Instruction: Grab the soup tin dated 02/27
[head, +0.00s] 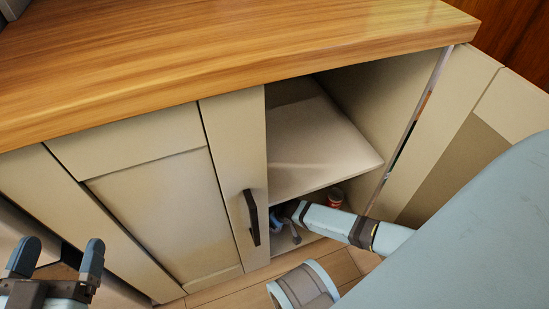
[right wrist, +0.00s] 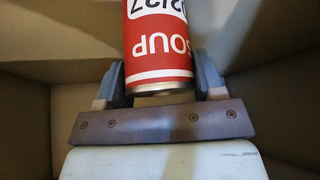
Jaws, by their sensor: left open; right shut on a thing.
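A red and white soup tin (right wrist: 158,45) fills the top middle of the right wrist view. Its label reads "SOUP" upside down, with a date that looks like 02/27, cut off by the picture's edge. My right gripper (right wrist: 160,80) is shut on this tin, one finger against each side. In the head view my right gripper (head: 283,219) is inside the lower compartment of the open cupboard (head: 357,160), partly hidden by the shelf (head: 310,150). My left gripper (head: 57,262) is open and empty at lower left.
The cupboard door (head: 466,140) stands open on the right. A closed door (head: 160,215) and a panel with a dark handle (head: 252,217) are left of the opening. The wooden counter (head: 200,60) above is bare.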

